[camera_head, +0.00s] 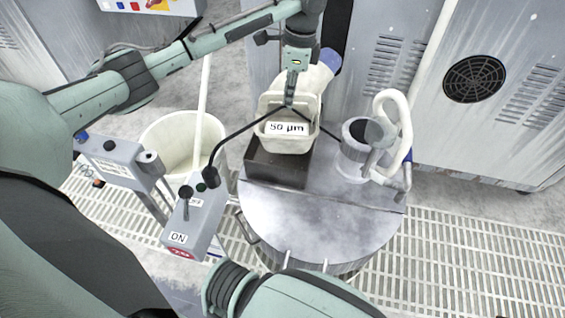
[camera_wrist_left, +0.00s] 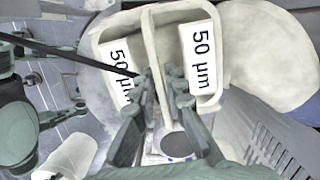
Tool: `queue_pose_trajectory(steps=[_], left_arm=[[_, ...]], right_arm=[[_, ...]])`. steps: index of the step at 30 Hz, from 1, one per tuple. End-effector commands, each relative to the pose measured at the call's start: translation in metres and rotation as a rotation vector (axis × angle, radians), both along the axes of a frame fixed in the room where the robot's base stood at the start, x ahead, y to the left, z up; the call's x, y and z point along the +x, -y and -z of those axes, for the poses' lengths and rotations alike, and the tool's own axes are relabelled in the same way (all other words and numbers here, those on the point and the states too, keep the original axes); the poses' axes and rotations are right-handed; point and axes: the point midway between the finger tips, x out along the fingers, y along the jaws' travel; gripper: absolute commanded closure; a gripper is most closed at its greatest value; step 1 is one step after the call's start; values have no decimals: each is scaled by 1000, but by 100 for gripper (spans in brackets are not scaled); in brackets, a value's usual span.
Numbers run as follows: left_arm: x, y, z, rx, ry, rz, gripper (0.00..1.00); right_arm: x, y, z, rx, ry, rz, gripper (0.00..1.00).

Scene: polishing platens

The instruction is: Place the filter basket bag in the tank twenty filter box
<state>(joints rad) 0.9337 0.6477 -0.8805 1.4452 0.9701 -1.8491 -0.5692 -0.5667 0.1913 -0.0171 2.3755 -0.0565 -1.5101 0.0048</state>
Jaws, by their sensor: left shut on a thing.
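The filter basket bag (camera_head: 289,145) is cream, with a white "50 µm" label on its front. My left gripper (camera_head: 291,98) comes down from above and is shut on it. In the left wrist view, the fingers (camera_wrist_left: 163,85) pinch an upright cream wall of the bag (camera_wrist_left: 152,40), with a label on either side. The filter box (camera_head: 262,168) is dark and open, on the back left of the round grey tank (camera_head: 320,225). The bag overlaps the box's back part in the head view; I cannot tell whether its bottom is inside. My right gripper is out of view.
A grey cylinder with a white hose (camera_head: 395,115) stands right of the box on the tank. A control box (camera_head: 195,218) and a black bent rod (camera_head: 235,135) are at the left. A cream bucket (camera_head: 165,135) stands behind them. Cabinets stand behind.

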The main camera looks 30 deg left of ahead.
Motion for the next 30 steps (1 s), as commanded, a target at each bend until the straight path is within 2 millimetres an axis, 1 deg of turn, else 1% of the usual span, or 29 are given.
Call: queue_pose_trajectory(steps=[1,4,8,11,15,18,20,27,30], left_arm=[[2,-5,10,-2,0,47,100],[4,-14,20,-2,0,128,100],[6,-19,30,-2,1,180,100],[5,-20,48,-2,-2,192,100],[6,-20,73,-1,0,191,100],[6,-20,85,-1,1,191,100],[6,-20,89,-1,1,191,100],[5,-19,121,-1,0,191,100],[6,-20,126,-1,1,192,100]], right_arm=[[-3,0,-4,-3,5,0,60],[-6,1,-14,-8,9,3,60],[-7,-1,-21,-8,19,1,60],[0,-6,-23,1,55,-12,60],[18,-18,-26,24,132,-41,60],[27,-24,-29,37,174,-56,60],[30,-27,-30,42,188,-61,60],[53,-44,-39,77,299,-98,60],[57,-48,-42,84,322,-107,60]])
